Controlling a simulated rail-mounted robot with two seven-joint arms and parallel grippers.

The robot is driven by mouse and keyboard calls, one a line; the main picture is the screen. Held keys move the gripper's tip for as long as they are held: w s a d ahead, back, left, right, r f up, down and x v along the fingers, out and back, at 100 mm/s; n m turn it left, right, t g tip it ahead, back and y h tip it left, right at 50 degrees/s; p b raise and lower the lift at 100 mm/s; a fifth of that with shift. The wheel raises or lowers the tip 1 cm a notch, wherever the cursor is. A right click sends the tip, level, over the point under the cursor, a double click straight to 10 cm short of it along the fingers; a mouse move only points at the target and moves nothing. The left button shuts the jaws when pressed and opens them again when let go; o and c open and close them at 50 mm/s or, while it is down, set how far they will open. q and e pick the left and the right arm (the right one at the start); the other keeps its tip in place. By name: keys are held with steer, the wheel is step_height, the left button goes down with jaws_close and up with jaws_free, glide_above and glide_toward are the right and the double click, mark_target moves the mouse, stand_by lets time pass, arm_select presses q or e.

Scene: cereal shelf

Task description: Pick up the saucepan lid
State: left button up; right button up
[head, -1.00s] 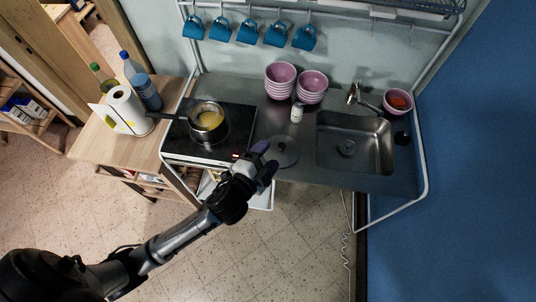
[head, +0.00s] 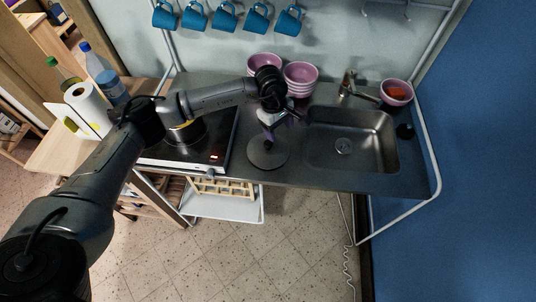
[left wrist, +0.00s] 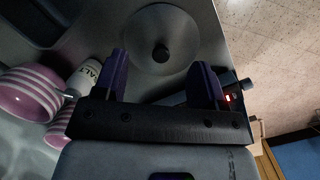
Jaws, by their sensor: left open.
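The saucepan lid (head: 262,155) is a round grey disc with a dark knob. It lies on the metal counter between the stove and the sink. In the left wrist view the lid (left wrist: 150,28) is ahead of the fingers, and its knob (left wrist: 161,54) lies near the middle of the gap. My left gripper (head: 275,132) is above the lid, with purple fingers. In the left wrist view the gripper (left wrist: 161,76) is open and empty, and whether it touches the knob cannot be told. My right gripper is not in view.
The stove (head: 215,140) is left of the lid; my arm mostly hides the saucepan there. The sink (head: 350,140) is to the right. Pink bowls (head: 300,78) stand behind. A salt shaker (left wrist: 83,77) shows in the left wrist view. Blue mugs (head: 224,17) hang above.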

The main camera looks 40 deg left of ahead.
arm_select(q)
steer(key=y, duration=0.2)
glide_toward(268, 143)
step_height(268, 143, down, 4)
steer(key=shift+w+a, duration=0.1)
steer(key=shift+w, duration=0.05)
steer(key=shift+f, duration=3.2)
steer(key=c, duration=1.1)
